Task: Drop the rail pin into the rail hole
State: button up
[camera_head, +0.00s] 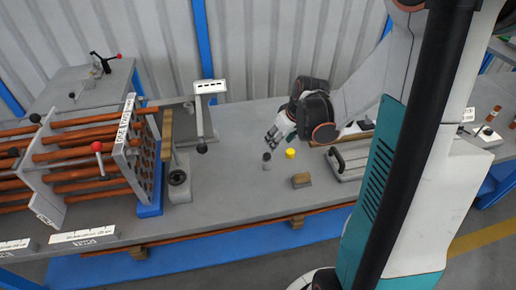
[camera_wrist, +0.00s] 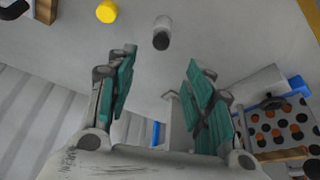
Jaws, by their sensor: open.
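A small upright cylinder with a dark top and lighter lower part, which looks like the rail pin (camera_head: 266,161), stands on the grey bench. It also shows at the top middle of the wrist view (camera_wrist: 161,36). My gripper (camera_head: 272,138) is above and just behind it, apart from it. In the wrist view my gripper's teal fingers (camera_wrist: 162,78) are spread with nothing between them. A grey fitting with a dark round top (camera_head: 178,177) stands beside the tube frame on the left. I cannot tell whether the rail hole is there.
A yellow cylinder (camera_head: 290,153) stands close right of the pin. A small brown-topped block (camera_head: 301,180) and a grey tray with a handle (camera_head: 348,161) are farther right. A perforated end plate (camera_head: 140,150) with copper tubes fills the left. Bench between fitting and pin is clear.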

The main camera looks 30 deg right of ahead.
jog(key=b, duration=0.3)
send_over(268, 154)
jog(key=s, duration=0.3)
jog(key=f, duration=0.7)
jog(key=shift+w+d+f, duration=0.15)
jog(key=shift+d+f, duration=0.05)
jog(key=shift+f, duration=0.05)
jog(key=shift+w+b+x, duration=0.2)
jog(key=shift+b+x, duration=1)
jog(key=shift+x, duration=1.55)
jog(key=shift+a+r, duration=0.1)
jog(key=shift+r, duration=0.05)
grip_shut()
